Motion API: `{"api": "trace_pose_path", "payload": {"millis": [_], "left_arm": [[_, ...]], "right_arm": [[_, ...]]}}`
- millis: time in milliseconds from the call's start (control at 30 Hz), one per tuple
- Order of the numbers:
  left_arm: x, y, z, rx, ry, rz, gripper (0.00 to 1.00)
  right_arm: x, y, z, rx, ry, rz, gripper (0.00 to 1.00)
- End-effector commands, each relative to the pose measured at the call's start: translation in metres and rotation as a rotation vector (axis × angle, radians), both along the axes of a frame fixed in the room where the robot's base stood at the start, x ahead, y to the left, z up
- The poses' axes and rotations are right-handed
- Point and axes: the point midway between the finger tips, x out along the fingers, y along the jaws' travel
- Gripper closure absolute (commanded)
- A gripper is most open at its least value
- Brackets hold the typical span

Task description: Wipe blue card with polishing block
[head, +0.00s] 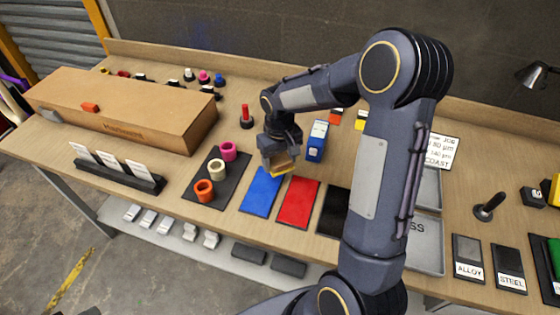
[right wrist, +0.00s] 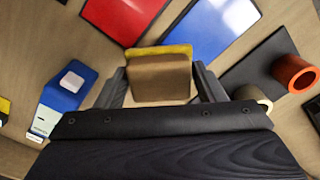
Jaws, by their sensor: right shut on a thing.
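The blue card (head: 261,192) lies flat on the bench, left of the red card. It also shows at the top of the right wrist view (right wrist: 212,28). My right gripper (head: 281,160) is shut on the polishing block (head: 280,165), a tan block with a yellow face. In the right wrist view the block (right wrist: 160,75) sits between the two fingers. The block is at the far edge of the blue card; I cannot tell whether it touches the card. My left gripper is not in view.
A red card (head: 298,202) and a black card (head: 333,209) lie to the right. A dark mat (head: 208,197) with pink, cream and orange rolls is to the left. A blue box-shaped item (head: 317,141) stands just right of my gripper. A long cardboard box (head: 120,108) fills the back left.

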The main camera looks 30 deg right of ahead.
Motion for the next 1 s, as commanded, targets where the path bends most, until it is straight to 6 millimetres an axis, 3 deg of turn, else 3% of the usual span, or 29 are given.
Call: {"api": "trace_pose_path", "payload": {"millis": [233, 1000], "left_arm": [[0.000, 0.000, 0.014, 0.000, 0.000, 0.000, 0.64], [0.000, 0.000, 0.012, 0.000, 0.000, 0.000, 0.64]], "right_arm": [[0.000, 0.000, 0.020, 0.000, 0.000, -0.001, 0.55], [-0.001, -0.004, 0.019, 0.000, -0.001, -0.008, 0.55]]}}
